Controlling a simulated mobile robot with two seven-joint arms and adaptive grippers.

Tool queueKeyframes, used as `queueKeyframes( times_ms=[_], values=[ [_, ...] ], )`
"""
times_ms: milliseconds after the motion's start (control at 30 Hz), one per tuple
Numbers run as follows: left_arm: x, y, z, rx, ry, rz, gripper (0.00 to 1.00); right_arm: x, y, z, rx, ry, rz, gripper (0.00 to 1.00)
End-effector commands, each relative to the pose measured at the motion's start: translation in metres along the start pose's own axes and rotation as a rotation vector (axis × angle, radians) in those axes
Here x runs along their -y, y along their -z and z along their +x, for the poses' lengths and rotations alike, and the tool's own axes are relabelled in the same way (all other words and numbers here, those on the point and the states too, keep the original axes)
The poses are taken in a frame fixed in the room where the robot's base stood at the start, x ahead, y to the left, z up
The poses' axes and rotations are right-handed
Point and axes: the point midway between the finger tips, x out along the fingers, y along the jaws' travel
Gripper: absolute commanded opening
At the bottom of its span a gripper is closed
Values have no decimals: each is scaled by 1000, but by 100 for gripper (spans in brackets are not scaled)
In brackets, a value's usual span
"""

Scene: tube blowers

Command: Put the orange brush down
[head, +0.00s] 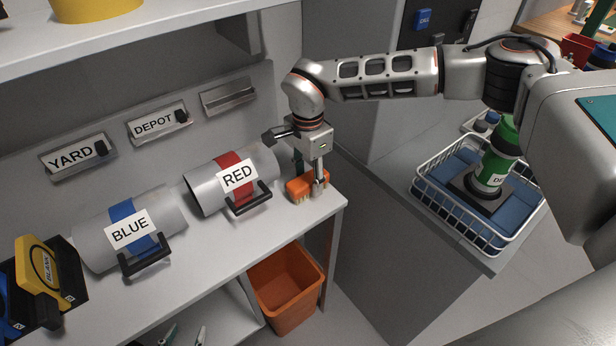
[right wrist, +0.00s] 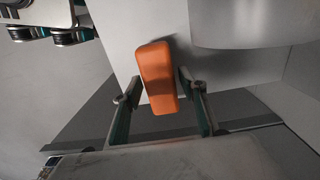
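The orange brush (head: 300,188) rests on the white shelf top (head: 225,238), near its right front corner. My right gripper (head: 309,182) points down over it, with one finger in front of the brush and the other behind. In the right wrist view the brush (right wrist: 158,78) lies between the two fingertips (right wrist: 160,78). Narrow gaps show on both sides, so the gripper looks open around it. The brush's underside is hidden in the wrist view. My left gripper is not in view.
The RED tube (head: 206,190) and BLUE tube (head: 90,230) lie left of the brush. An orange bin (head: 287,290) stands below the shelf edge. A white wire basket (head: 462,233) holding a green-topped bottle (head: 492,172) is at the right. Shelf space in front of the tubes is clear.

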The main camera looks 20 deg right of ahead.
Motion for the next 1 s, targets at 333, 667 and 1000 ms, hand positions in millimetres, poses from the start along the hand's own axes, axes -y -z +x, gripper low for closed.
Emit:
queueKeyframes(
  times_ms=[333, 667, 1000],
  values=[
    [0, 1, 0, -1, 0, 0, 40, 0, 0, -2, 0, 1, 0, 47],
    [0, -1, 1, -2, 0, 0, 40, 1, 0, -44, -1, 3, 0, 47],
    [0, -3, 2, -1, 0, 0, 40, 0, 0, -78, -1, 1, 0, 47]
  ],
)
